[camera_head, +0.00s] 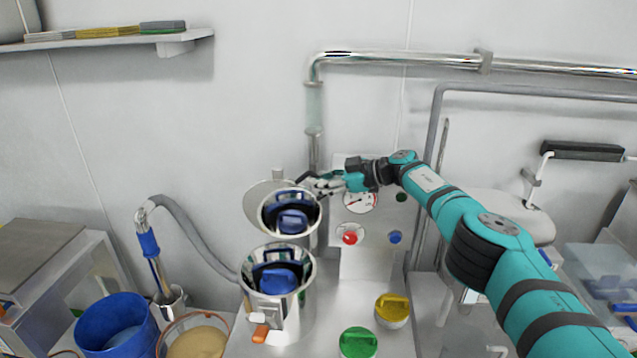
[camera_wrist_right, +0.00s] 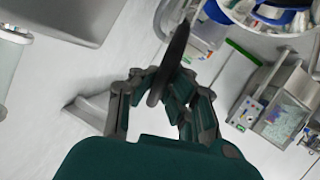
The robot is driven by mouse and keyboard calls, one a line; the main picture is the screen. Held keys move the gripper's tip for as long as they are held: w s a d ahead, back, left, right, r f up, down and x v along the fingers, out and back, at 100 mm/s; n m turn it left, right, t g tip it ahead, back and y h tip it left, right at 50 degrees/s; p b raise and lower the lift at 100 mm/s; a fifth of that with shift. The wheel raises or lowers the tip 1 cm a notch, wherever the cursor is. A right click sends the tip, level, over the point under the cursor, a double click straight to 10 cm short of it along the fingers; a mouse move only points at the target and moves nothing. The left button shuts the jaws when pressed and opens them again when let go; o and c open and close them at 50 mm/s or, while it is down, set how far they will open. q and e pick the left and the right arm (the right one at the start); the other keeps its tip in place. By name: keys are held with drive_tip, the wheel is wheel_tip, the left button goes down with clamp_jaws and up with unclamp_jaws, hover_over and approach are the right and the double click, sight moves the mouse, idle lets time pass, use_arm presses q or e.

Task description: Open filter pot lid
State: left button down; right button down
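The filter pot (camera_head: 294,322) is a shiny metal cylinder, and its mouth shows open with blue inside. Its round lid (camera_head: 308,226) is tilted up above and behind the mouth, with its reflective face toward me. My right gripper (camera_head: 318,184) is at the lid's upper right edge. In the right wrist view, the fingers of my right gripper (camera_wrist_right: 166,82) close on both sides of a dark, narrow piece that seems to be part of the lid (camera_wrist_right: 177,48). The exact contact is partly hidden. My left gripper is not in view.
A panel with a gauge (camera_head: 361,201), a red knob (camera_head: 350,238) and a blue knob (camera_head: 395,237) stands right of the pot. Green (camera_head: 359,343) and yellow (camera_head: 392,308) caps sit in front. A blue bucket (camera_head: 117,325) and hose (camera_head: 190,226) are left. A steel pipe (camera_head: 400,59) runs above.

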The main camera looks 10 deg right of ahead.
drive_tip(key=c, duration=1.3)
unclamp_jaws()
drive_tip(key=shift+s+d+r, duration=0.15)
drive_tip(key=shift+s+d, duration=0.05)
drive_tip(key=shift+d, duration=0.1)
drive_tip(key=shift+c, duration=0.2)
drive_tip(key=shift+w+a, duration=0.1)
drive_tip(key=shift+a, duration=0.05)
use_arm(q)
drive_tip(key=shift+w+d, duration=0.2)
use_arm(e)
drive_tip(key=v, duration=1.2)
